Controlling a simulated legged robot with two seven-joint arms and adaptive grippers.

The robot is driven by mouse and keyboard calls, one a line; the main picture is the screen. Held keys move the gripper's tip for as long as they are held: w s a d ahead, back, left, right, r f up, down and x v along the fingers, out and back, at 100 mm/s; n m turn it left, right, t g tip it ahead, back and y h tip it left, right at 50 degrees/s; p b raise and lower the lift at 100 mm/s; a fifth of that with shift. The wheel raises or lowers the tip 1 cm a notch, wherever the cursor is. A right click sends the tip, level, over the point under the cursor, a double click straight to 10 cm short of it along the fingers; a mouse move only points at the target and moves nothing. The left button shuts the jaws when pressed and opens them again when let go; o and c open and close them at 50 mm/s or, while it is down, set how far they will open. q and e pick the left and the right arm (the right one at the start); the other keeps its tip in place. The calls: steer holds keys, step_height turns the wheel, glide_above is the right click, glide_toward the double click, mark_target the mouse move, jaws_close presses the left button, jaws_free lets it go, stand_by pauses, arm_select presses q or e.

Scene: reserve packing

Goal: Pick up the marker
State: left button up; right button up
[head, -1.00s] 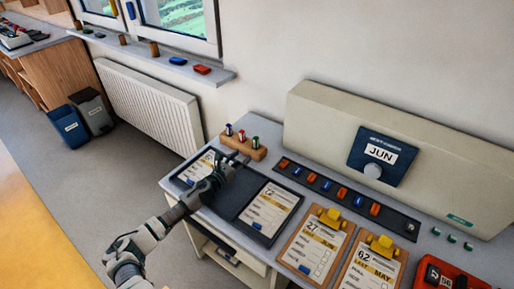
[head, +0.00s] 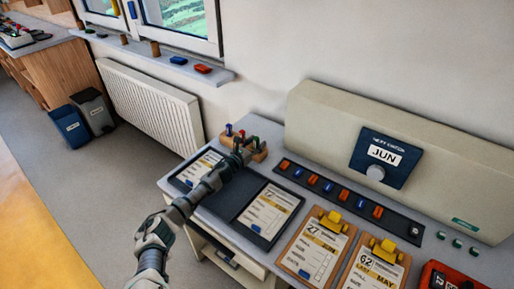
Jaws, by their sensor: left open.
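Several markers with coloured caps stand upright in a wooden block at the back left of the desk. A blue-capped marker (head: 229,130) is at the block's left, and a green-capped one (head: 255,141) is at its right. A red-capped one beside the gripper is partly hidden. My left gripper (head: 243,146) is open at the front of the wooden block (head: 260,155), its fingers close to the markers. I cannot tell whether the fingers touch one. My right gripper is not in view.
A dark folder (head: 235,196) with cards lies under my left arm. Two clipboards (head: 313,250) with yellow clips lie to the right. A strip of blue and orange pieces (head: 346,200) and a beige unit with a JUN dial (head: 384,156) stand behind.

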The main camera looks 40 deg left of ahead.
arm_select(q)
steer(key=shift+w+r, duration=0.1)
jaws_close()
stand_by(0.3)
